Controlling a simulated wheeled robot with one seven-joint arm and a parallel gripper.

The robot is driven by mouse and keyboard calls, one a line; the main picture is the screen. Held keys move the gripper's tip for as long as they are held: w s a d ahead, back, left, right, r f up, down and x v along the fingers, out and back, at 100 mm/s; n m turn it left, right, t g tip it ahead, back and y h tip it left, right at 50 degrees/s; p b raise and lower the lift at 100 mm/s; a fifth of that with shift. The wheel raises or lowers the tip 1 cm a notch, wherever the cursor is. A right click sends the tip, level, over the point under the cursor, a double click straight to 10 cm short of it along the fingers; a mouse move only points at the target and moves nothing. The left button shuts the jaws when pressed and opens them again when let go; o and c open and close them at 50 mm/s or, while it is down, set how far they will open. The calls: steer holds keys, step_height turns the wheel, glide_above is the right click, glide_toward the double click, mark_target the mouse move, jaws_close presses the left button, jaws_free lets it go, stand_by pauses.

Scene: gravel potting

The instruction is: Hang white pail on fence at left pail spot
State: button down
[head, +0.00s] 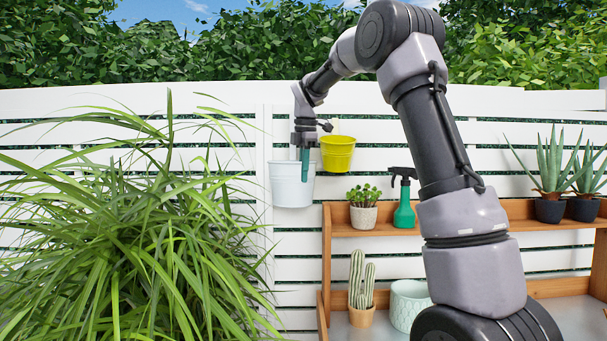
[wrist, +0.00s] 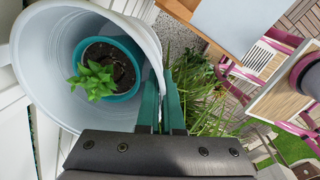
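The white pail (head: 285,190) is upright against the white fence, left of the yellow pail (head: 338,153). In the wrist view, the white pail (wrist: 38,75) has a teal pot (wrist: 122,96) with a small green plant (wrist: 92,82) in dark soil inside it. My gripper (head: 305,172) points down at the pail's right front side. In the wrist view, its teal fingers (wrist: 163,90) straddle the pail's rim, one inside and one outside, close together on the wall. Whether the pail hangs on a hook is hidden.
A wooden shelf (head: 373,229) stands to the right below, with a small potted succulent (head: 363,212), a green spray bottle (head: 404,208) and a cactus (head: 357,283). A large grassy plant (head: 150,240) fills the left side.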

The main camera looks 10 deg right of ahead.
steer(key=shift+w+d, duration=0.15)
steer(key=shift+w, duration=0.45)
steer(key=shift+w+d, duration=0.15)
steer(key=shift+w, duration=0.45)
stand_by(1.0)
steer(key=shift+f, duration=0.7)
stand_by(1.8)
steer(key=c, duration=1)
jaws_free()
steer(key=o, duration=0.5)
steer(key=shift+r, duration=0.25)
steer(key=shift+s+r, duration=0.15)
steer(key=shift+r, duration=1)
steer(key=shift+s+r, duration=0.1)
steer(key=shift+r, duration=1)
